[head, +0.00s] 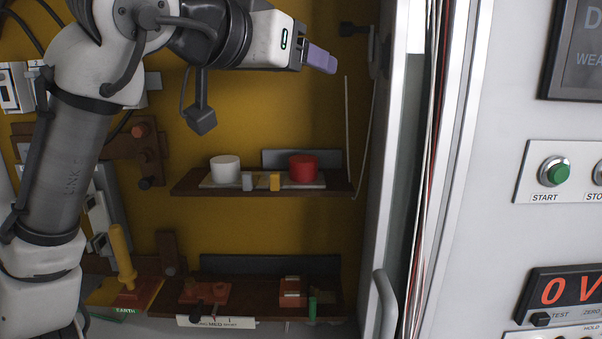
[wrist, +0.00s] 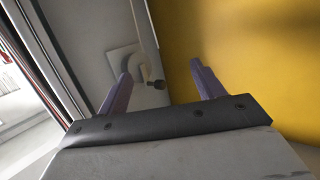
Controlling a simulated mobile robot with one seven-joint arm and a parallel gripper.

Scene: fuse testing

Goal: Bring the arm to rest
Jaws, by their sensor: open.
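My gripper (head: 320,59) is at the top middle of the head view, at the end of my white and grey arm. It points right, inside the cabinet's opening and above the upper shelf. In the wrist view my gripper (wrist: 160,85) shows two purple fingers spread apart with nothing between them. Beyond the fingers are a grey wall with a light plate and the yellow back panel (wrist: 270,60). The fingers appear clear of both.
The upper shelf (head: 335,185) holds a white cylinder (head: 225,169) and a red cylinder (head: 303,167). The lower shelf (head: 255,293) holds several small fixtures. The cabinet's right edge, cables, and a START button panel (head: 562,172) stand to the right.

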